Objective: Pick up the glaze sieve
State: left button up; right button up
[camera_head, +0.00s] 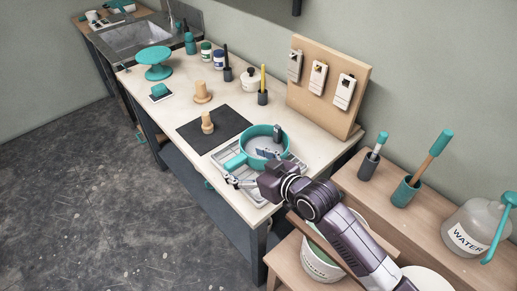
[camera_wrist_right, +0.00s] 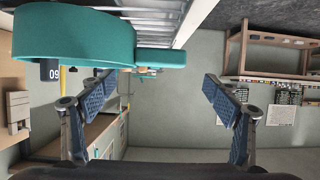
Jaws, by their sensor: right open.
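The glaze sieve, a teal ring (camera_head: 250,139) with a short handle (camera_head: 236,162), sits on a pale metal tray (camera_head: 261,199) at the front end of the table. In the right wrist view, the sieve's teal wall (camera_wrist_right: 70,40) fills the upper left. Its handle (camera_wrist_right: 162,58) reaches into the space above and between the fingers. My right gripper (camera_head: 254,166) is open at the sieve's near side, and its spread fingers also show in the wrist view (camera_wrist_right: 158,95). I see nothing between the fingertips. The gripper hides part of the sieve and tray. My left gripper is out of view.
A dark mat (camera_head: 190,128) with a wooden stamp (camera_head: 207,122) lies beside the tray. A board with white tags (camera_head: 357,65) stands behind. A side shelf (camera_head: 385,195) holds brush cups and a water jug (camera_head: 472,228). A bucket (camera_head: 318,265) stands below my right arm.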

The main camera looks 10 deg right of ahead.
aim_at(236, 159)
jog(key=x, duration=0.4)
jog(key=shift+w+d+f+p, duration=0.2)
jog(key=shift+w+f+p, duration=0.1)
jog(key=shift+f, duration=0.05)
jog(key=shift+w+a+f, duration=0.1)
jog(key=shift+w+a, duration=0.05)
jog(key=shift+a, duration=0.05)
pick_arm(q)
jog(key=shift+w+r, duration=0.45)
pick_arm(e)
jog(key=c, duration=1.5)
